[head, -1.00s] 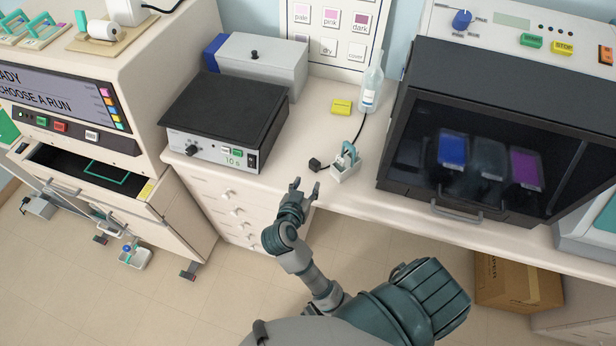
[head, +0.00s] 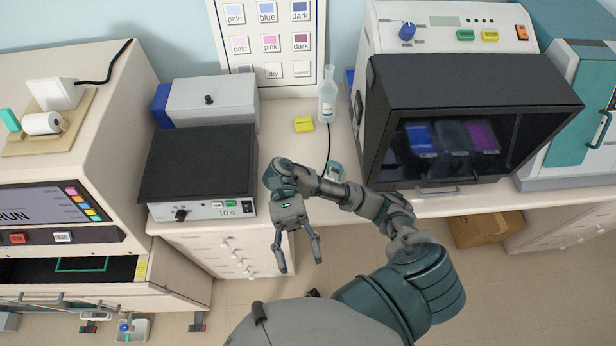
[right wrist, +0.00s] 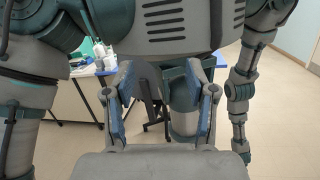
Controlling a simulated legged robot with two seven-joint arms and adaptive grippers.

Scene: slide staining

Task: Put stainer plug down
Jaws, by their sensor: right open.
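The stainer plug does not show now. The black cord (head: 328,140) runs down the counter from beside the bottle and passes out of sight behind my right arm. My right gripper (head: 298,258) is open and empty, with its fingers spread and pointing down, in front of the counter's edge above the floor. Its two open fingers also frame an empty gap in the right wrist view (right wrist: 160,112). My left arm hangs at the right of the right wrist view, and its gripper (right wrist: 241,152) is too small to read.
A hotplate (head: 197,165) stands on the counter left of my right arm. The stainer (head: 470,120) with its dark window stands to the right. A bottle (head: 327,98) and a yellow block (head: 304,124) stand behind.

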